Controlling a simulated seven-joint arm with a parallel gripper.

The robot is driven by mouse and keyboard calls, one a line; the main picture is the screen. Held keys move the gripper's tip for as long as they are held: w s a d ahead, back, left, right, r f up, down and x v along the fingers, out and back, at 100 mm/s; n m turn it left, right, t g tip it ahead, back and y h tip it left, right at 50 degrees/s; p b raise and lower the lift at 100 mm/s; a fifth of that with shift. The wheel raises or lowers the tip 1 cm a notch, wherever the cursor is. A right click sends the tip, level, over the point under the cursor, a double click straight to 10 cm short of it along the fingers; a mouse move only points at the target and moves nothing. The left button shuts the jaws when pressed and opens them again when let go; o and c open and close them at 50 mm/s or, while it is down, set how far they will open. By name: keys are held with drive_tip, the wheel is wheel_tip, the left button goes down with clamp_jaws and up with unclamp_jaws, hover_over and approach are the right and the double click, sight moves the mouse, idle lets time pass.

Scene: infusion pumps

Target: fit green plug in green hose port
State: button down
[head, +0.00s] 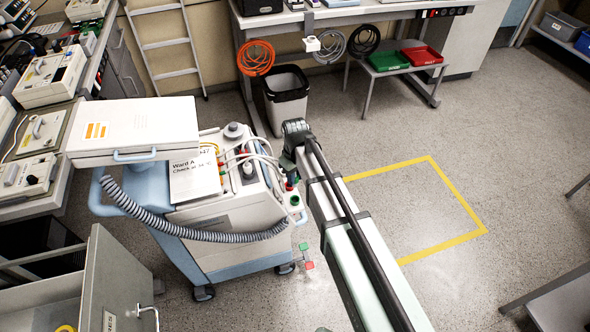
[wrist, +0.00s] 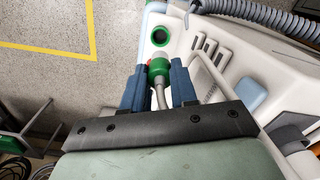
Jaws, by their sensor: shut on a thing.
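The green plug (wrist: 159,68) is between the two blue fingers of my gripper (wrist: 160,64) in the wrist view, with a grey hose running back from it. The gripper is shut on the plug. The green hose port (wrist: 160,37), a green ring with a dark opening, is on the pale machine just beyond the plug. Plug and port appear apart in this view; the height between them is hard to judge. In the head view the port (head: 295,200) shows at the machine's right corner, and my arm hides most of the gripper.
A bin (head: 286,97) stands behind. Floor at right is clear around a yellow outline (head: 455,238).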

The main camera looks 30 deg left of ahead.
drive_tip(key=shift+f, duration=3.55)
drive_tip(key=shift+f, duration=1.55)
drive_tip(key=c, duration=0.8)
unclamp_jaws()
wheel_tip(320, 180, up, 14)
drive_tip(key=shift+f, duration=0.1)
